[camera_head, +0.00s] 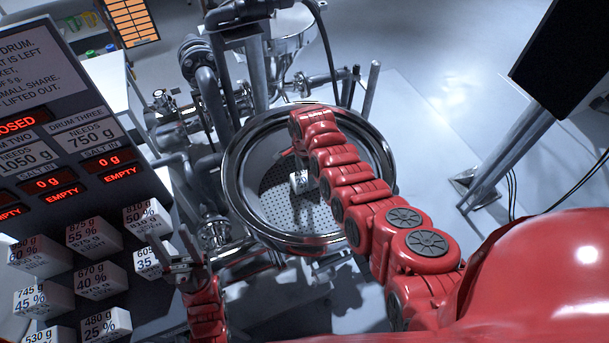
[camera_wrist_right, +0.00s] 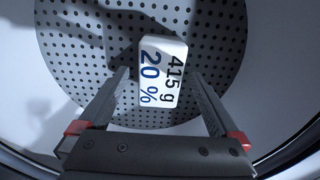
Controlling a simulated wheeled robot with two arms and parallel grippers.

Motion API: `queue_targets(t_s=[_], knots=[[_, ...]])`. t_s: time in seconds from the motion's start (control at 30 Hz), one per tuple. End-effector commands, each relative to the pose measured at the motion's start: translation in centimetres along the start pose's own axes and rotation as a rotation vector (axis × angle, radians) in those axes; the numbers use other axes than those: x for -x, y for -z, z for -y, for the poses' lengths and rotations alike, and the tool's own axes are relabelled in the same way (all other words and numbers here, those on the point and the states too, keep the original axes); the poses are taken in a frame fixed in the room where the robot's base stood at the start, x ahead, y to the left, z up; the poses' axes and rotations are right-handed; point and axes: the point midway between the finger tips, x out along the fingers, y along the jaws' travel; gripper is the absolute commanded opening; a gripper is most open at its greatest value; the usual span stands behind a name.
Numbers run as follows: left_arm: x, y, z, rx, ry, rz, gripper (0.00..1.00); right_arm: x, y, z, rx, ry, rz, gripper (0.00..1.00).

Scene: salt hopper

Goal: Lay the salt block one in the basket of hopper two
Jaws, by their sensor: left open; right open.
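A white salt block (camera_head: 299,183) marked 415 g, 20 % lies on the perforated basket floor (camera_head: 278,207) inside the round steel hopper (camera_head: 233,184). The wrist view shows the block (camera_wrist_right: 161,72) and the dotted basket floor (camera_wrist_right: 85,60) close up. My right gripper (camera_wrist_right: 159,76) is open, with its fingers on either side of the block; whether they touch it is unclear. In the head view my right arm reaches over the hopper rim and mostly hides this gripper. My left gripper (camera_head: 170,243) is open and empty beside the labelled blocks. No hopper number is visible.
Several white blocks (camera_head: 93,236) with weight and percent labels stand at the lower left. A dark panel (camera_head: 60,130) above them shows drum needs and 0 g, EMPTY readings. Pipes (camera_head: 205,90) crowd the hopper's left side. A dark screen (camera_head: 560,60) stands at the upper right.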

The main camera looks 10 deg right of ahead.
Motion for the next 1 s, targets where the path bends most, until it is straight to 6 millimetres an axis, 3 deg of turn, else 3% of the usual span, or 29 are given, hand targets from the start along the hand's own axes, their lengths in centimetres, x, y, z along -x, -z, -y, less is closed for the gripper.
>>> queue_targets(t_s=[0.6, 1.0], knots=[[2.4, -0.4, -0.1, 0.0, 0.0, 0.0, 0.5, 8.4, 0.0, 0.1, -0.001, 0.002, -0.001, 0.98], [2.4, -0.4, -0.1, 0.0, 0.0, 0.0, 0.5, 9.3, 0.0, 0.0, -0.001, 0.0, 0.0, 0.98]])
